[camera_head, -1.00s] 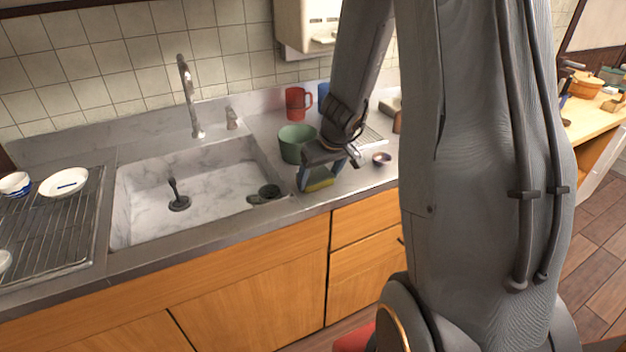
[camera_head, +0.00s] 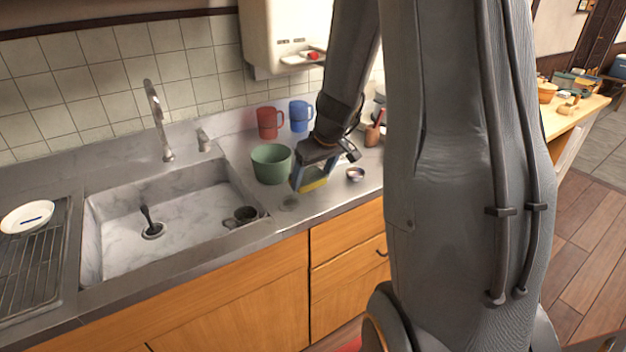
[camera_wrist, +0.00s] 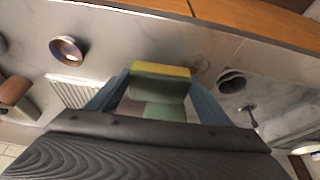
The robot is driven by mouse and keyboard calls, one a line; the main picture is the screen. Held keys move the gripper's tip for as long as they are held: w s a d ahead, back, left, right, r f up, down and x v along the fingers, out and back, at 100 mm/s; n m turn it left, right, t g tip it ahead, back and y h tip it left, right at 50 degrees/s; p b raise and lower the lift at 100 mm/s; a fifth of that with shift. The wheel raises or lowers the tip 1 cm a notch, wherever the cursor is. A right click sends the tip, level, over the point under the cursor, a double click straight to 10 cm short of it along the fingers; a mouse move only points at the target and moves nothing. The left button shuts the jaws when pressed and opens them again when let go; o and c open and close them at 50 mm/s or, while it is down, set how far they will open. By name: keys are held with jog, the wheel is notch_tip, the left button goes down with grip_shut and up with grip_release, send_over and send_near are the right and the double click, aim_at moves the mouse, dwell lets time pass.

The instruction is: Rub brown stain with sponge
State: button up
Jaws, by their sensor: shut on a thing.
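The sponge (camera_head: 314,185), yellow on one face and green on the other, is held between my gripper's fingers. My gripper (camera_head: 312,178) is shut on it, above the counter to the right of the sink; a small gap to the surface seems visible. In the wrist view the sponge (camera_wrist: 160,70) sits between the two blue-grey fingers of my gripper (camera_wrist: 158,84). A faint brownish-grey round stain (camera_head: 289,202) lies on the counter by the sink's right edge, left of and below the sponge. It shows as a faint ring in the wrist view (camera_wrist: 203,64).
A green pot (camera_head: 271,164) stands just left of my gripper, with a red mug (camera_head: 269,123) and a blue mug (camera_head: 300,115) behind. A small purple bowl (camera_head: 355,174) is to the right. A dark cup (camera_head: 243,215) lies in the sink (camera_head: 190,220).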

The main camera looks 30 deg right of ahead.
aim_at(308, 175)
jog(key=shift+r+p, duration=1.45)
jog(key=shift+r, duration=0.6)
